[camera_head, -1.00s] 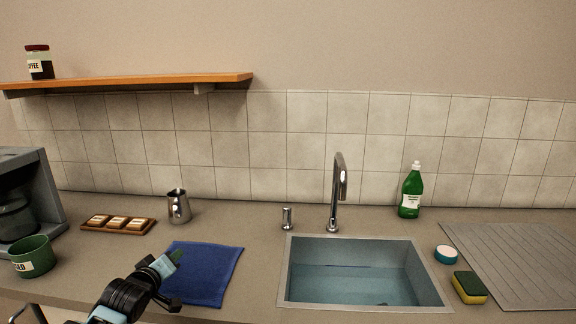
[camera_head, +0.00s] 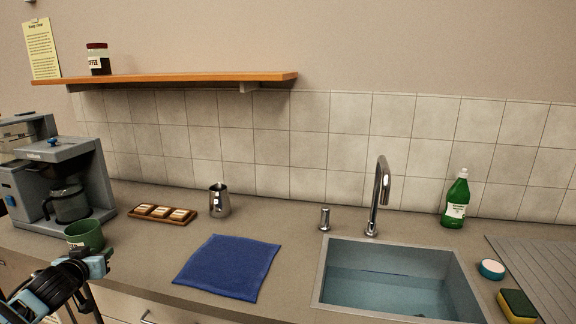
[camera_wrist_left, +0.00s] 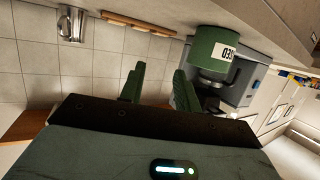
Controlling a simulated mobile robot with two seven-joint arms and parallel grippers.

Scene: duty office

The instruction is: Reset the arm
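My left gripper (camera_head: 97,261) is low at the left of the head view, in front of the counter's edge, overlapping the lower part of the green mug (camera_head: 86,236). In the left wrist view its two green fingers (camera_wrist_left: 159,86) stand apart with nothing between them. The labelled mug (camera_wrist_left: 216,52) stands beyond the right-hand finger in that view and is not between the fingers. I cannot tell the exact gap between finger and mug. My right gripper is in neither view.
A coffee machine (camera_head: 68,175) stands behind the mug. A wooden tray (camera_head: 184,219), a metal pitcher (camera_head: 219,201) and a blue cloth (camera_head: 228,267) lie along the counter (camera_head: 150,255). The sink (camera_head: 331,286) with its tap (camera_head: 379,195) is at the right.

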